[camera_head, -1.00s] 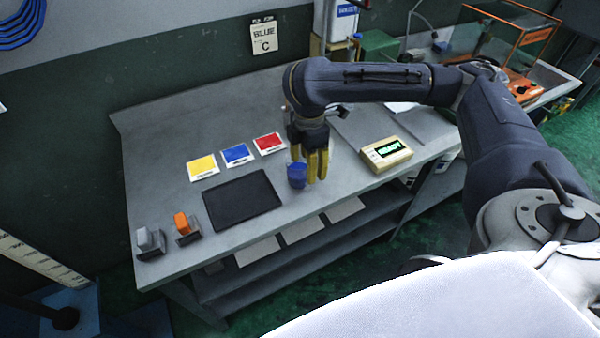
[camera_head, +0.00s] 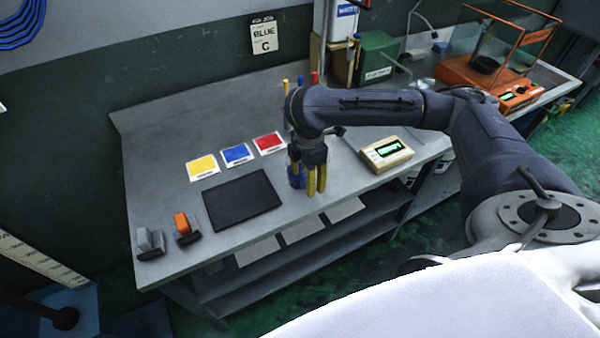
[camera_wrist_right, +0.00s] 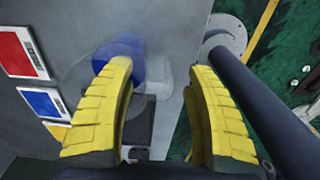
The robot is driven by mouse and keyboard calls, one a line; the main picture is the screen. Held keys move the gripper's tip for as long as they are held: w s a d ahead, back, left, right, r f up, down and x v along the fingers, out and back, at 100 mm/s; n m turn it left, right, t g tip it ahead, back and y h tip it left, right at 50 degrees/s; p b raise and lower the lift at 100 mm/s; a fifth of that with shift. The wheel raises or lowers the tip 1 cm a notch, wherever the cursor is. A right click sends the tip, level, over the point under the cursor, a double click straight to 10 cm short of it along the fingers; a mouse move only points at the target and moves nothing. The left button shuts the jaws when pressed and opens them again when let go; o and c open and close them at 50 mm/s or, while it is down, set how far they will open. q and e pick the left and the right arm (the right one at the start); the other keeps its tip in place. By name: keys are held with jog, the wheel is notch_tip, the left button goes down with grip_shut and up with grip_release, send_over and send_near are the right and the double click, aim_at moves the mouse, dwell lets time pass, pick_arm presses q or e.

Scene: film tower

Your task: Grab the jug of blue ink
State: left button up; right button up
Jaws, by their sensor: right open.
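The jug of blue ink (camera_head: 294,180) stands near the front edge of the grey workbench (camera_head: 300,222). My right gripper (camera_head: 316,188) points down beside it, and its yellow fingers hide part of the jug. In the right wrist view the blue jug (camera_wrist_right: 128,68) shows beyond the left finger, with a pale translucent part reaching into the gap. The right gripper (camera_wrist_right: 160,70) is open there, its two fingers well apart. I cannot tell whether a finger touches the jug. My left gripper is not in view.
A black mat (camera_head: 242,200) lies left of the jug, with yellow, blue (camera_head: 237,153) and red cards behind it. A beige device with a lit display (camera_head: 387,151) stands to the right. Two stamp-like tools (camera_head: 183,226) sit at the left end.

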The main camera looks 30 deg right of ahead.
jog(key=shift+c, duration=0.4)
grip_shut()
jog(key=shift+r, duration=0.2)
dwell(0.3)
